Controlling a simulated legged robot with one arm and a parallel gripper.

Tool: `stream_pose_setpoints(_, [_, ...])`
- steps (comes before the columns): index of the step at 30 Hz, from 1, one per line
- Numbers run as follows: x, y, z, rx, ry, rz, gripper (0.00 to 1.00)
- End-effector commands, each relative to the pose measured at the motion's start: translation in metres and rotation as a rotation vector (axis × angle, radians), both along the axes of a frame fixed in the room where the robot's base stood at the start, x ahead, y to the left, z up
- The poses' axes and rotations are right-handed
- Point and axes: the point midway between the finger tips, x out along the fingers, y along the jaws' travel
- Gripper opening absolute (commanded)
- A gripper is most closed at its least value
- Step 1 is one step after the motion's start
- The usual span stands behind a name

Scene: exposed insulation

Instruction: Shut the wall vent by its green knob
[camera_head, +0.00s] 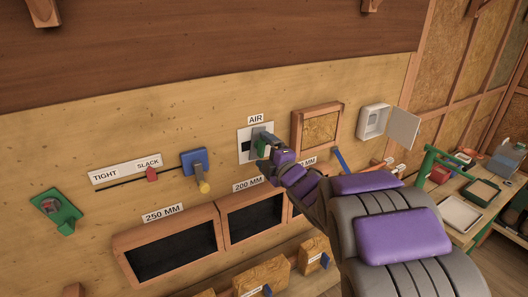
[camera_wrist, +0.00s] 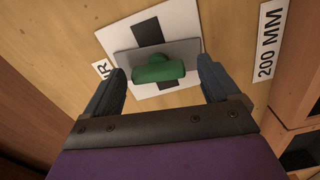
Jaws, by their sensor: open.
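The wall vent is a white plate (camera_head: 243,150) under the "AIR" label. In the wrist view the white plate (camera_wrist: 115,40) has a dark opening (camera_wrist: 147,33) that shows on one side of a grey slide (camera_wrist: 190,48), with a small dark strip on the opposite side. The green knob (camera_wrist: 158,69) sticks out from the grey slide. My gripper (camera_wrist: 161,65) is open, with one finger on each side of the knob and a visible gap at both. In the head view my gripper (camera_head: 264,144) is at the vent and covers part of it.
A wooden-framed panel (camera_head: 318,107) and a white box with an open door (camera_head: 373,121) are to the right. The "200 MM" bin (camera_head: 254,217) sits below. A blue block with a yellow knob (camera_head: 203,187) and a slider with a red pointer (camera_head: 152,174) are to the left.

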Motion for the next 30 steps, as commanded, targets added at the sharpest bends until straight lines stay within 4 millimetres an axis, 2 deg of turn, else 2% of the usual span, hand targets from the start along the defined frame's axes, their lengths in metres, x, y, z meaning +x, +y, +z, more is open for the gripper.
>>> stream_pose_setpoints(12, [0.0054, 0.0036, 0.0003, 0.0, -0.001, 0.0, 0.88])
stream_pose_setpoints(27, [0.0053, 0.0038, -0.0007, -0.001, 0.0, 0.0, 0.41])
stream_pose_setpoints(30, [0.0052, 0.0039, -0.0012, -0.002, 0.001, 0.0, 0.33])
